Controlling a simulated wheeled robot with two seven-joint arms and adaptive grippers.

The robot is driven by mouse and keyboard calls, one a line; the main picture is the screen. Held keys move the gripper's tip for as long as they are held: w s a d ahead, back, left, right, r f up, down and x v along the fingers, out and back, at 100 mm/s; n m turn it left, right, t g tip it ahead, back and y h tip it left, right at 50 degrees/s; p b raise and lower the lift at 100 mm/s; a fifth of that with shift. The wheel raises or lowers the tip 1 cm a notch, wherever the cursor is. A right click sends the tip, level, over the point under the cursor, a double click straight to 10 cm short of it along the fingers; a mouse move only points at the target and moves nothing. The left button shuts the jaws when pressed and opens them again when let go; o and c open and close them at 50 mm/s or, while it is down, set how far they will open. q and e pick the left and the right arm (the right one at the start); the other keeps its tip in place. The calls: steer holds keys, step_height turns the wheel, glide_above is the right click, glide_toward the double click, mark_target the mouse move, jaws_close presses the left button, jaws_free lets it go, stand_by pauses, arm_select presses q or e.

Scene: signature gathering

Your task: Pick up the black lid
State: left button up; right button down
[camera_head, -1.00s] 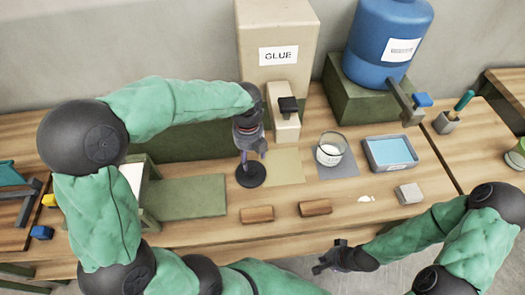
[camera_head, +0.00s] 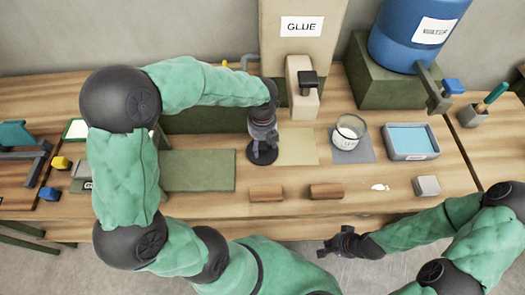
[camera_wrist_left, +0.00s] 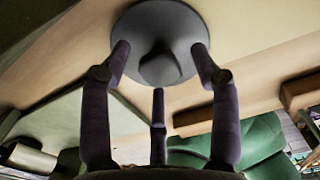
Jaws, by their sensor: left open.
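The black lid (camera_head: 262,159) is a round dark disc lying flat on the wooden table, left of the beige mat. In the left wrist view the lid (camera_wrist_left: 150,25) shows a rounded knob at its middle. My left gripper (camera_head: 263,143) points down right over the lid, partly hiding it in the head view. Its three dark fingers (camera_wrist_left: 159,62) are spread around the knob and do not close on it. My right gripper (camera_head: 336,243) is in front of the table edge, away from the lid; its fingers look spread and empty.
Right of the lid are a beige mat (camera_head: 298,148), a glass jar (camera_head: 348,131) on a grey mat and a blue-filled tray (camera_head: 434,155). Two brown blocks (camera_head: 266,193) (camera_head: 326,191) lie near the front. The glue box (camera_head: 302,50) stands behind, and a green board (camera_head: 200,171) lies left.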

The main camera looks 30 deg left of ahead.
arm_select(q)
steer(key=shift+f, duration=0.8)
steer(key=c, duration=1)
steer(key=o, duration=1)
